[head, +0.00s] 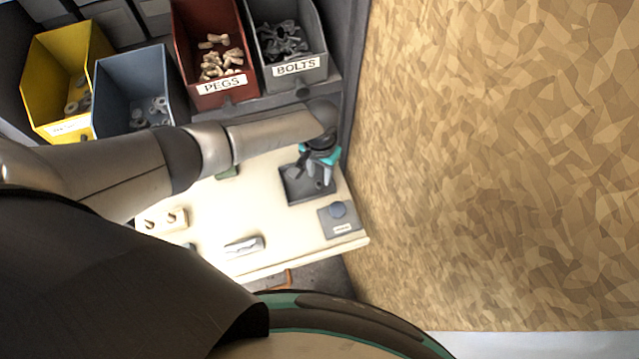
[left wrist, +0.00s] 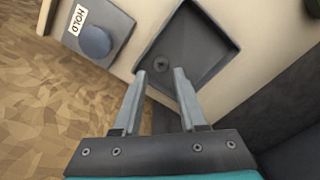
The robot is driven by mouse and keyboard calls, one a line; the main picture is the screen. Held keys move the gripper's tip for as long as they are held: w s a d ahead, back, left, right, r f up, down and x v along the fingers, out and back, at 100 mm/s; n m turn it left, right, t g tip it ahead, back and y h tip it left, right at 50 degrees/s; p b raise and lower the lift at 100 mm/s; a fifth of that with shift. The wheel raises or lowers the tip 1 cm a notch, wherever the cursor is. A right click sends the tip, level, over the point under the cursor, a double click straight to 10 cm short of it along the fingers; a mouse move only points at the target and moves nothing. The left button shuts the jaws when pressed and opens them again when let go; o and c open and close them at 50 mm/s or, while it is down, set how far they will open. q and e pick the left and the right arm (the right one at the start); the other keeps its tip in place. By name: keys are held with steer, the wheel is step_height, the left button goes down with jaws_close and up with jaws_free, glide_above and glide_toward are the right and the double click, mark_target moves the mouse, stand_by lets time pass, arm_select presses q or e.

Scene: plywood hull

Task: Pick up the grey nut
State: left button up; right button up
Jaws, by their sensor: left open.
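The grey nut (left wrist: 161,64) lies on the floor of a dark square tray (left wrist: 207,42), near the tray's near corner in the left wrist view. My left gripper (left wrist: 160,74) is open and empty, its two fingers pointing at the nut, which shows between and just beyond the fingertips. I cannot tell how high the tips are above it. In the head view my left gripper (head: 320,172) is over the tray (head: 294,190) and hides part of it. The nut cannot be made out there. My right gripper is not in view.
A grey box marked HOLD (left wrist: 118,24) with a blue knob (left wrist: 95,41) stands next to the tray. A small pale block (head: 244,246) and a block with pegs (head: 163,221) lie on the cream table (head: 285,235). Bins, including PEGS (head: 222,84) and BOLTS (head: 296,67), stand behind.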

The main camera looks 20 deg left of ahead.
mark_target(319, 183)
arm_select(q)
step_height(319, 183, down, 4)
steer(key=shift+w+a+f+b, duration=0.1)
steer(key=shift+b, duration=0.65)
jaws_close()
